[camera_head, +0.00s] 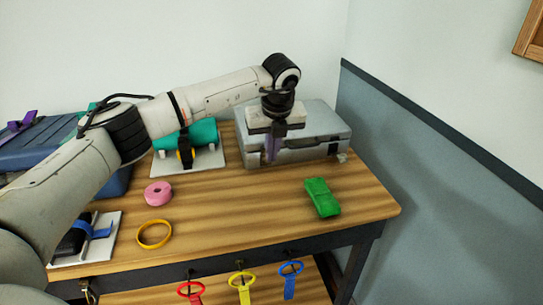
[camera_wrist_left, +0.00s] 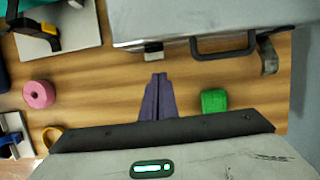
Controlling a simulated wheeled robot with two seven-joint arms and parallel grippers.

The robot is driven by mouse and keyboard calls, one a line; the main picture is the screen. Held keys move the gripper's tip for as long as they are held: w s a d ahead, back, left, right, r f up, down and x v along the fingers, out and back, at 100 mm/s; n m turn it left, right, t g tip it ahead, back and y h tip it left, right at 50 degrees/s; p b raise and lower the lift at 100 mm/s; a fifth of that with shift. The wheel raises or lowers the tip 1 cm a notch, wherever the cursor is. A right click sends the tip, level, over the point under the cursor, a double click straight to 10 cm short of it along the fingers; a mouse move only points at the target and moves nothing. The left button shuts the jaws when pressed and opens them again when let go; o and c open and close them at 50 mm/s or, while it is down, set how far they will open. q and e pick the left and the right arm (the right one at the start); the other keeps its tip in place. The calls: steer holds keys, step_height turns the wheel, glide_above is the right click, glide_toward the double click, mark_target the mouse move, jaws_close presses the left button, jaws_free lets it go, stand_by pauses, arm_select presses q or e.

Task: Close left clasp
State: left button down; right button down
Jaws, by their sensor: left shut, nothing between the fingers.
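A grey hard case (camera_head: 318,120) lies at the back right of the table, and its front edge also shows in the wrist view (camera_wrist_left: 180,18). Its dark handle (camera_wrist_left: 224,48) is in the middle of the front. The left clasp (camera_wrist_left: 153,52) is a short piece at the front edge; I cannot tell how far it is closed. The right clasp (camera_wrist_left: 268,57) sticks out from the front. My left gripper (camera_head: 271,157) points down just in front of the case's left part. Its purple fingers (camera_wrist_left: 158,80) are shut and empty, apart from the left clasp in the wrist view.
A green strap bundle (camera_head: 322,197) lies in front of the case. A pink roll (camera_head: 158,193) and a yellow ring (camera_head: 154,234) lie to the left. A teal roll on a white board (camera_head: 212,160) stands left of the case. A wall borders the right.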

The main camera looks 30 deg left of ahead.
arm_select(q)
steer(key=shift+s+r, duration=0.1)
steer(key=shift+r+p, duration=0.5)
steer(key=shift+r, duration=0.2)
